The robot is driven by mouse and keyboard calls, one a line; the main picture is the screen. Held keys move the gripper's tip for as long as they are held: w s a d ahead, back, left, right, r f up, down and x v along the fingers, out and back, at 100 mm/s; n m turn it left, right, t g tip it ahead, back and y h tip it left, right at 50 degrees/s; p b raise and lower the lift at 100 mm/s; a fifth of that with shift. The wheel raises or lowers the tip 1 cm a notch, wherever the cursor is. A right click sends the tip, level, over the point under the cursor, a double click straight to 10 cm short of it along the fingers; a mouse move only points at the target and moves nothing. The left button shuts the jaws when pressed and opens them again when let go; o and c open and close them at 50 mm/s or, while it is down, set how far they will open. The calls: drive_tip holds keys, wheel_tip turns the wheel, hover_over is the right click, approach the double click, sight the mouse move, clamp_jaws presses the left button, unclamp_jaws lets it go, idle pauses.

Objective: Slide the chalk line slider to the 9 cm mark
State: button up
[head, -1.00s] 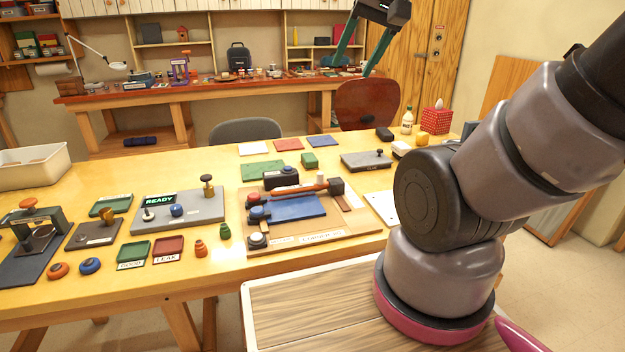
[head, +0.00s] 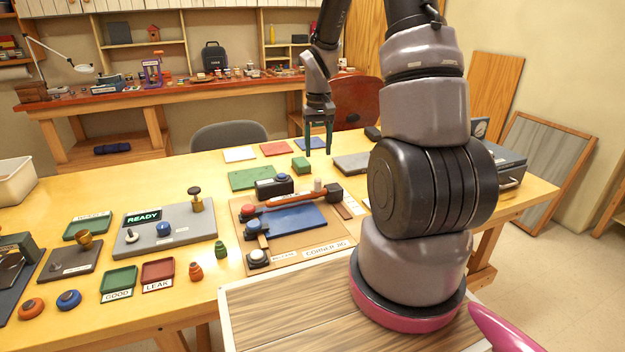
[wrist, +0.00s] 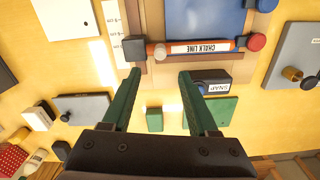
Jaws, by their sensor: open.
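The chalk line is an orange-red bar (head: 290,200) across the blue sheet (head: 300,218) on the tan corner jig board (head: 330,244). Its "CHALK LINE" label shows in the wrist view (wrist: 200,48). A dark block (head: 334,194) sits at its right end; it is at the left end in the wrist view (wrist: 134,49). I cannot tell for sure which part is the slider. A pale marked strip (wrist: 113,22) lies beside the block; its marks are too small to read. My gripper (head: 318,153) is open and empty, above and behind the jig; its green fingers also show in the wrist view (wrist: 160,75).
The black SNAP box (head: 272,187) with a blue button stands behind the bar. A green block (head: 301,164) and green mat (head: 255,178) lie farther back. A grey plate (head: 352,163) is at right. Bare table separates these things.

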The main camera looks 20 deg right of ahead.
sight(318, 180)
wheel_tip(318, 180, down, 11)
drive_tip(key=shift+w+f, duration=0.1)
drive_tip(key=shift+f, duration=0.1)
idle(0.3)
clamp_jaws()
idle(1.4)
